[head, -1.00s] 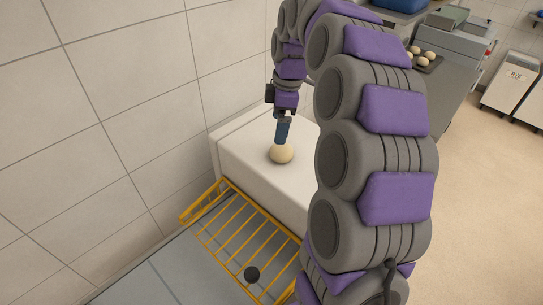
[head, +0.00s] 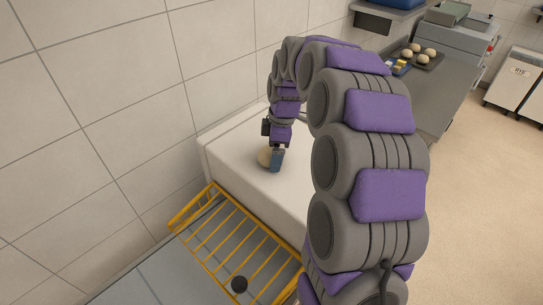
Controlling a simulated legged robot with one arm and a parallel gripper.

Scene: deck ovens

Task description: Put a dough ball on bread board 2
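A pale dough ball (head: 264,157) shows at the white, box-like surface (head: 250,186) beside the tiled wall. My gripper (head: 276,161) points down at the ball. Its blue-grey finger covers the ball's right part. I cannot tell whether the fingers are open or shut, or whether they grip the ball. Several more dough balls (head: 429,54) sit on a dark tray (head: 432,66) on the far counter. I see no label that marks bread board 2.
A yellow rail frame (head: 207,228) with a black round knob (head: 239,284) stands in front of the white surface. My arm hides much of the middle. Bins (head: 514,77), one marked RYE, stand at the right. Open floor (head: 480,200) lies right of my arm.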

